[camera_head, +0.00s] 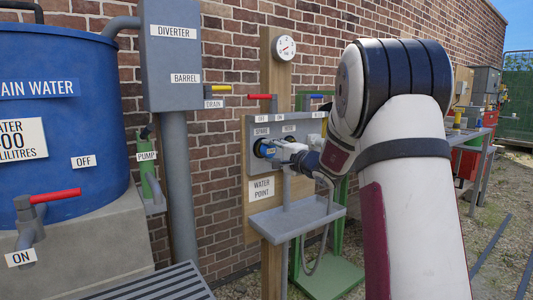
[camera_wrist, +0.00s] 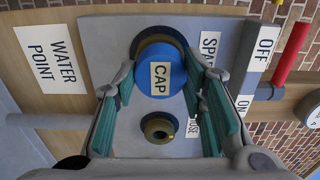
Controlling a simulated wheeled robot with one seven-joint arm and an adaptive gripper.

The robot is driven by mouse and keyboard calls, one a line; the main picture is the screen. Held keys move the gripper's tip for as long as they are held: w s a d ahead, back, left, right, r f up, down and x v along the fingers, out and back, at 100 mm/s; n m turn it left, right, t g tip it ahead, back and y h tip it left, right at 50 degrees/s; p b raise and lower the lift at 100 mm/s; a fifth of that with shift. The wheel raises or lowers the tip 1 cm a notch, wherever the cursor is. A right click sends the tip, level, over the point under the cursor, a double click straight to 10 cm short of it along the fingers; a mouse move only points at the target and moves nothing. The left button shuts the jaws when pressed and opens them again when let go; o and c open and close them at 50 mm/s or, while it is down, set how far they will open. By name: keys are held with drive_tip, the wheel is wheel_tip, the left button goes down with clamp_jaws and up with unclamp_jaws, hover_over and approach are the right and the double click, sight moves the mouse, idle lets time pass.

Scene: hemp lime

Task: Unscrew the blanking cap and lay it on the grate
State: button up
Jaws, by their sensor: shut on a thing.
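The blanking cap (camera_wrist: 178,72) is blue with a CAP label and sits against a dark round fitting on the grey panel. It also shows as a small blue disc in the head view (camera_head: 263,147), partly behind my gripper (camera_head: 283,151). In the wrist view my gripper's teal-padded fingers (camera_wrist: 160,78) are shut on the cap from both sides.
A brass outlet (camera_wrist: 158,128) sits beside the cap on the panel. A red-handled valve (camera_wrist: 291,52) is at the right of the wrist view. A grey shelf (camera_head: 292,220) juts out below the panel. A blue barrel (camera_head: 60,120) stands at the left.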

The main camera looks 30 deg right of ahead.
drive_tip(key=shift+s, duration=0.35)
drive_tip(key=shift+s, duration=0.95)
drive_tip(key=shift+f, duration=0.1)
